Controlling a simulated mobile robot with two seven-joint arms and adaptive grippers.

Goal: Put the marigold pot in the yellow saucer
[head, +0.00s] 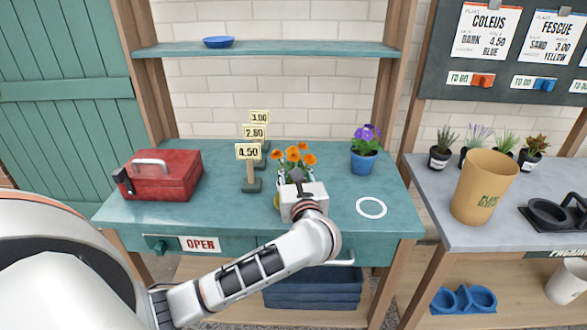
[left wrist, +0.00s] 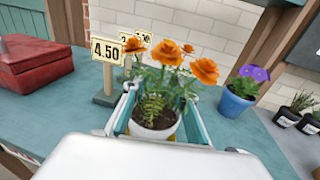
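The marigold pot, with orange flowers (head: 294,156), stands on the teal bench, mostly hidden behind my left gripper (head: 297,187) in the head view. In the left wrist view, the marigold's pale pot (left wrist: 153,132) with green leaves sits between the two fingers of my left gripper (left wrist: 160,105). One finger is on each side of it; I cannot tell whether they press on it. A small yellow patch shows beside the gripper in the head view; I cannot tell whether it is a saucer. No yellow saucer is clearly visible. My right gripper is not in view.
A white ring (head: 371,208) is marked on the bench to the right. A purple-flowered blue pot (head: 363,163) stands behind it. Price signs (head: 249,153) and a red toolbox (head: 162,176) are left.

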